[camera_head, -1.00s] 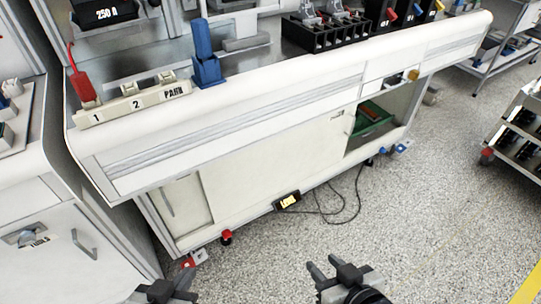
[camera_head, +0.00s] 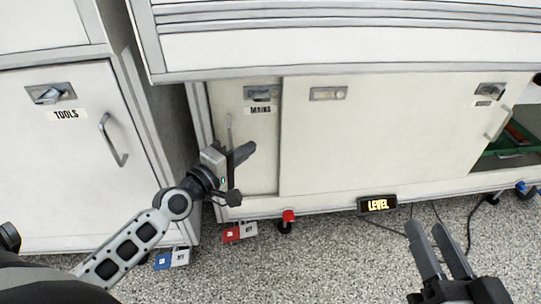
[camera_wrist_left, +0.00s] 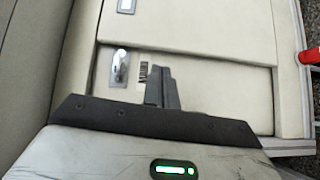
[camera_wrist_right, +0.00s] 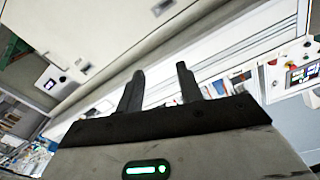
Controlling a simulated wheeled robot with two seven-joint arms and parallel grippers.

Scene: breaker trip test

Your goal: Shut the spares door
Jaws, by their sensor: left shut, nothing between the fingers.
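A label reading SPARES is not legible in any view. A wide pale panel (camera_head: 385,140) closes the middle of the bench cabinet, with a recessed latch at its upper left. At its right end are a latch (camera_head: 490,90), a small unreadable label and a bar handle (camera_head: 497,122). Right of that, the cabinet is open on a green crate (camera_head: 505,145). My left gripper (camera_head: 246,152) is shut and empty in front of the panel labelled MAINS (camera_head: 262,135), near its upright handle; contact cannot be told. My right gripper (camera_head: 428,228) is open and empty, low in front of the cabinet.
A TOOLS cabinet door (camera_head: 65,150) with a handle is at left. A LEVEL sign (camera_head: 377,205), a red-topped foot (camera_head: 288,222), red (camera_head: 240,232) and blue (camera_head: 172,258) tags and dark cables lie along the cabinet base. The bench front (camera_head: 340,45) overhangs above.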

